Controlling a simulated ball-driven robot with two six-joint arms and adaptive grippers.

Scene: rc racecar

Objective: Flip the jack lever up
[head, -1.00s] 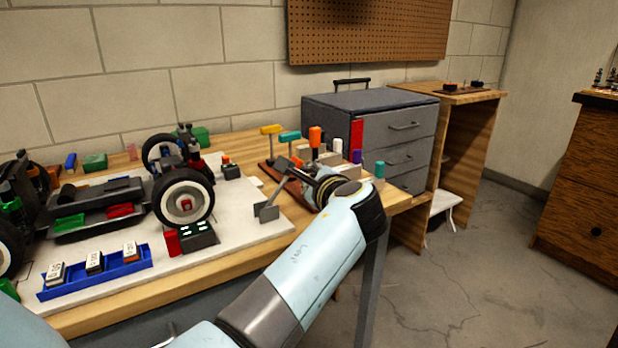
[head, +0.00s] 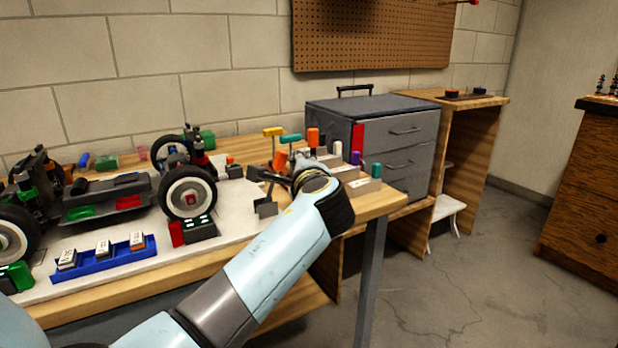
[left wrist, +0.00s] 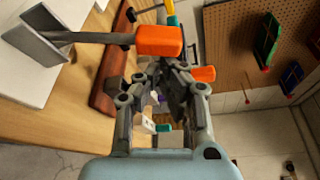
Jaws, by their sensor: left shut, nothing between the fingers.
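The jack lever has an orange handle (head: 280,160) on a grey shaft. The shaft rises at a tilt from a grey bracket (head: 265,209) at the right end of the white board. In the left wrist view the orange handle (left wrist: 158,40) lies just beyond my fingers, with the bracket (left wrist: 38,38) at upper left. My left gripper (head: 266,176) is shut and empty, close beside the lever. I cannot tell whether it touches the handle. My right gripper is out of view.
A rack of coloured-handled tools (head: 330,160) stands close behind my left gripper. The race car's near wheel (head: 188,192) and a blue tray (head: 105,260) are to the left. A grey drawer box (head: 375,130) stands behind. Floor on the right is clear.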

